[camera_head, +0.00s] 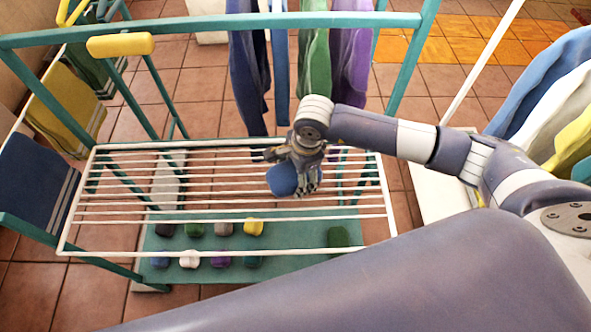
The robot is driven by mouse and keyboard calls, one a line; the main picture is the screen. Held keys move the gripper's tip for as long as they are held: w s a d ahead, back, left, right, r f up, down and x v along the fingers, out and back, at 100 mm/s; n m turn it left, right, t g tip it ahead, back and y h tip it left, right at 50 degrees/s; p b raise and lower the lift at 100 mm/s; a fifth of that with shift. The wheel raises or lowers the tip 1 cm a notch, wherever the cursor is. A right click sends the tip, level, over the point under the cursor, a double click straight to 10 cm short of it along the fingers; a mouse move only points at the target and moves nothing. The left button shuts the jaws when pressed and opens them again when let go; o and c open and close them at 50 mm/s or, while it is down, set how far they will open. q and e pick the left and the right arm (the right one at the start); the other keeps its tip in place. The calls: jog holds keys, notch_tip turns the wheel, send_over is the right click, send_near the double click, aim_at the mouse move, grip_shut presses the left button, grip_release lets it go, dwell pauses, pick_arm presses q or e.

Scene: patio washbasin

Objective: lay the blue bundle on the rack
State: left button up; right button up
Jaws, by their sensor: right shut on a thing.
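The blue bundle (283,179) is a small rounded roll in the camera_head view. My right gripper (294,183) is shut on it. The gripper and bundle are over the right half of the white wire rack (120,213); I cannot tell whether the bundle touches the bars. The gripper's fingers cover the bundle's right side. My left gripper is not in view.
Several coloured rolls, such as a yellow one (253,226), lie on a teal lower shelf (290,230). A teal frame with a top bar (190,24) stands behind. Cloths hang behind and on both sides. The rack's left half is clear.

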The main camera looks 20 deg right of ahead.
jog(key=shift+f, duration=0.2)
jog(key=o, duration=1.1)
jog(key=shift+r, duration=0.1)
jog(key=shift+r, duration=0.45)
notch_tip(320, 180, up, 11)
jog(key=s+d+b, duration=0.1)
jog(key=b, duration=0.2)
jog(key=shift+s+d, duration=0.2)
jog(key=shift+s, duration=0.05)
jog(key=shift+s, duration=0.1)
